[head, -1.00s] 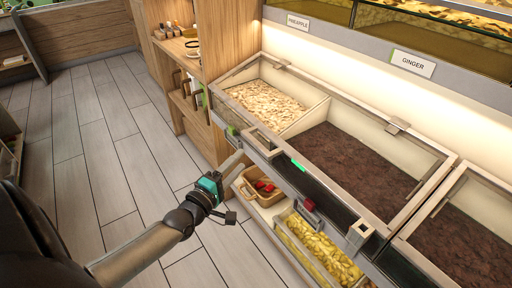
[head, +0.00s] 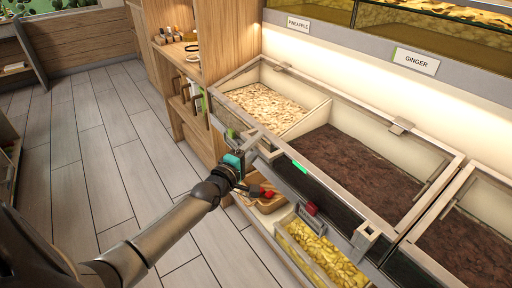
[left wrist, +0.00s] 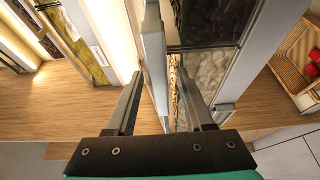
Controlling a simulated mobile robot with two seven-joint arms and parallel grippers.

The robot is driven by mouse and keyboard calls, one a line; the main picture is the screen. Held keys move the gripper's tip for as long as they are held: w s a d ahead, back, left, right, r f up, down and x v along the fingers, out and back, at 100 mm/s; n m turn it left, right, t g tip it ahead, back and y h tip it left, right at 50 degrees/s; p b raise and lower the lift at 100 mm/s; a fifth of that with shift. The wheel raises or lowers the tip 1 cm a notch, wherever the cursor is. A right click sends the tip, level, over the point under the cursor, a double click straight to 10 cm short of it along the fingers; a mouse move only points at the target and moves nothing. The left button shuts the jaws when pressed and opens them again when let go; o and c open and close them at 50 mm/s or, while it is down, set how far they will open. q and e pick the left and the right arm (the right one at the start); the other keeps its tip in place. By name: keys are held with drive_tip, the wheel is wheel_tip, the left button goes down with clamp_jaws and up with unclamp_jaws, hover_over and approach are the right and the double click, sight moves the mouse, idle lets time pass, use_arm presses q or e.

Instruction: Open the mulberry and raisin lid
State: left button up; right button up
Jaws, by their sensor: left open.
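A glass lid in a grey frame (head: 352,176) lies closed over a bin with pale dried pieces (head: 265,105) and dark dried fruit (head: 362,165). I read no mulberry or raisin label. My left gripper (head: 258,140) is open at the lid's front edge, near its left corner. In the left wrist view, the fingers (left wrist: 160,98) stand apart with a grey bar (left wrist: 154,55) of the bin front in the gap between them. I cannot tell whether either finger touches it. My right gripper is not in view.
PINEAPPLE (head: 298,24) and GINGER (head: 415,61) labels mark the upper shelf. A basket with red items (head: 268,203) and a yellow-filled bin (head: 320,256) sit below the lid. Another lidded bin (head: 465,240) adjoins on the right. Floor (head: 100,150) is clear at left.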

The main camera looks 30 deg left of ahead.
use_arm(q)
drive_tip(key=shift+c, duration=0.4)
clamp_jaws()
idle(1.0)
